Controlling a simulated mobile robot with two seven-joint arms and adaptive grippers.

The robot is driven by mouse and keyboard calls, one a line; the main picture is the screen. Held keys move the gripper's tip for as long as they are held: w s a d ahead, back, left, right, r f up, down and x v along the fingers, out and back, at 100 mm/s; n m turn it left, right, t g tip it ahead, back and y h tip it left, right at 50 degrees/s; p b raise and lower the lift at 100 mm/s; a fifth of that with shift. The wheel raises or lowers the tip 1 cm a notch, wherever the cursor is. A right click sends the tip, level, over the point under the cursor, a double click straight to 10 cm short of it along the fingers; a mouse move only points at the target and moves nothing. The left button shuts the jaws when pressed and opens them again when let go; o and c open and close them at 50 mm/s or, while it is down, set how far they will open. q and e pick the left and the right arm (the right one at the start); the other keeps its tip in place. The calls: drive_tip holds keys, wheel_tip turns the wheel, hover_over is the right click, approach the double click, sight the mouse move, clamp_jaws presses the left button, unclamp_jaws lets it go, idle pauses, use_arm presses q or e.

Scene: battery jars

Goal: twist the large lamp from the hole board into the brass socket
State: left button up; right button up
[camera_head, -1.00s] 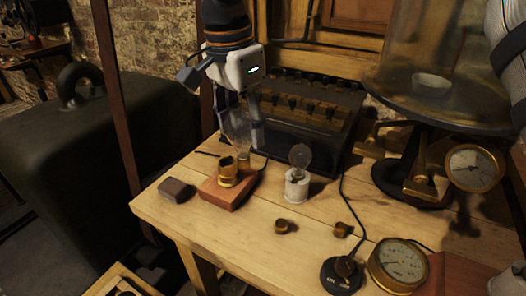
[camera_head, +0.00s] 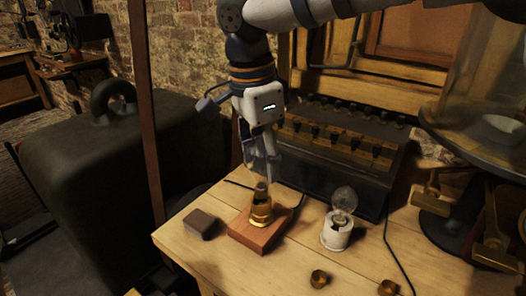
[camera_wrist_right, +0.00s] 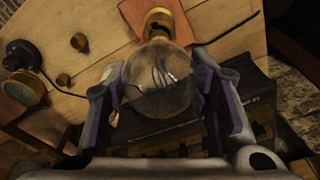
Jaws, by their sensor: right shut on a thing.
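My right gripper (camera_head: 264,172) points down over the brass socket (camera_head: 261,213), which stands on a reddish wooden block (camera_head: 247,236). In the right wrist view its fingers (camera_wrist_right: 165,95) are shut on the clear glass of the large lamp (camera_wrist_right: 158,85). The lamp's base end points at the brass socket (camera_wrist_right: 158,20) and is in line with it or at its mouth; I cannot tell how deep it sits. In the head view the fingers largely hide the lamp. I cannot make out the hole board for certain. My left gripper is not in view.
A white socket (camera_head: 336,238) with a small lamp (camera_head: 344,198) stands to the right. A dark block (camera_head: 200,224) lies left of the wooden block. Small brass pieces (camera_head: 319,279) lie in front. A dark case with brass fittings (camera_head: 335,172) stands behind.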

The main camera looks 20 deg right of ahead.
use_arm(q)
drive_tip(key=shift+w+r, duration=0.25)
use_arm(e)
drive_tip(key=shift+f, duration=1.05)
idle(0.4)
use_arm(q)
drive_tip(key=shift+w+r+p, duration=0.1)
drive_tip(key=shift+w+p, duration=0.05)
drive_tip(key=shift+p, duration=0.15)
use_arm(e)
drive_tip(key=shift+f, duration=0.15)
drive_tip(key=shift+s+m+p, duration=0.1)
drive_tip(key=shift+m+p, duration=0.2)
drive_tip(key=shift+m, duration=1.4)
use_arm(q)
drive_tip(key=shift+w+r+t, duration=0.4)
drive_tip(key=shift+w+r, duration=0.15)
use_arm(e)
drive_tip(key=m, duration=0.3)
drive_tip(key=shift+g, duration=0.4)
drive_tip(key=m, duration=0.3)
drive_tip(key=shift+f, duration=0.1)
drive_tip(key=m, duration=0.3)
drive_tip(key=shift+s+a+g+y, duration=0.1)
drive_tip(key=shift+g+y, duration=0.2)
